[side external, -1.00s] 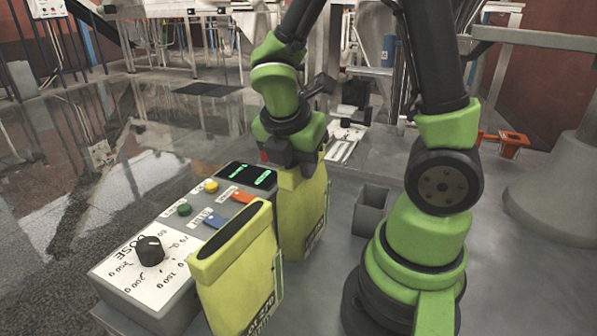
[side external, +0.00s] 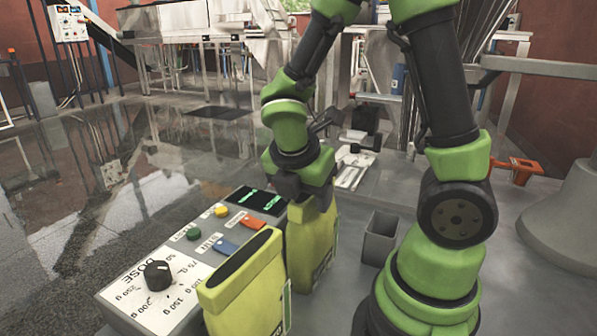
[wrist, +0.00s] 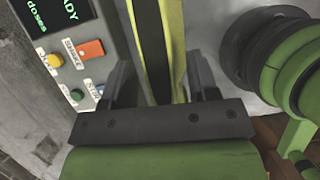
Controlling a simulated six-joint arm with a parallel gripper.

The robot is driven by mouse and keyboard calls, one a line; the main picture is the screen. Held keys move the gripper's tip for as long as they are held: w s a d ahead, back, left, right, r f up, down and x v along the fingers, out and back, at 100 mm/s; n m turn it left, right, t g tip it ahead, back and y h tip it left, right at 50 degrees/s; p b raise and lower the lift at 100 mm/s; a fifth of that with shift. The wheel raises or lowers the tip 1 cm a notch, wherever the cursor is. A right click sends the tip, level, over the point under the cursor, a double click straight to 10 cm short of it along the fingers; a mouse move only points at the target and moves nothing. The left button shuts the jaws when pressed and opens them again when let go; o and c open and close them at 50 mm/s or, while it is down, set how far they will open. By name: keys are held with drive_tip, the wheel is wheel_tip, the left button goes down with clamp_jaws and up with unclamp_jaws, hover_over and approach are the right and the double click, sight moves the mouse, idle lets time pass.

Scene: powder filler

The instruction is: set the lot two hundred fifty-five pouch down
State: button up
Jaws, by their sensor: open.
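A yellow-green pouch (side external: 305,245) stands upright at the right side of the dosing console. My gripper (side external: 307,192) is at its top, pointing down. The pouch also shows in the wrist view (wrist: 173,40), edge-on with a dark strip along it. My jaws (wrist: 162,78) lie on either side of it, open, with gaps visible between fingers and pouch. A second yellow-green pouch (side external: 248,295) stands nearer the camera, apart from my gripper. I cannot read a lot number on either pouch now. The lower end of the first pouch is partly hidden by the nearer one.
The dosing console (side external: 130,300) has a black dose knob (side external: 157,275), coloured buttons and a lit display (side external: 256,200). A small grey open box (side external: 380,238) stands right of the pouches. An orange bracket (side external: 517,170) and a grey cone (side external: 560,220) are farther right.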

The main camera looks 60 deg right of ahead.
drive_tip(key=v, duration=0.7)
drive_tip(key=shift+w+a, duration=0.25)
drive_tip(key=shift+a, duration=0.05)
drive_tip(key=shift+a+r, duration=0.15)
drive_tip(key=shift+r, duration=0.15)
drive_tip(key=shift+s+a+r, duration=0.1)
drive_tip(key=shift+r, duration=0.15)
drive_tip(key=s+a+r+m+t+y, duration=0.2)
drive_tip(key=s+r+m+t+y, duration=0.1)
drive_tip(key=m, duration=0.7)
drive_tip(key=s+a+r+m+t+y, duration=0.2)
drive_tip(key=s+m+t+y, duration=0.1)
drive_tip(key=m, duration=0.7)
drive_tip(key=shift+a+r+t, duration=0.25)
drive_tip(key=shift+r+t, duration=0.15)
drive_tip(key=shift+o, duration=1)
drive_tip(key=shift+s+a+r+m+t+y, duration=0.15)
drive_tip(key=shift+m+t+y, duration=0.15)
drive_tip(key=shift+m, duration=0.5)
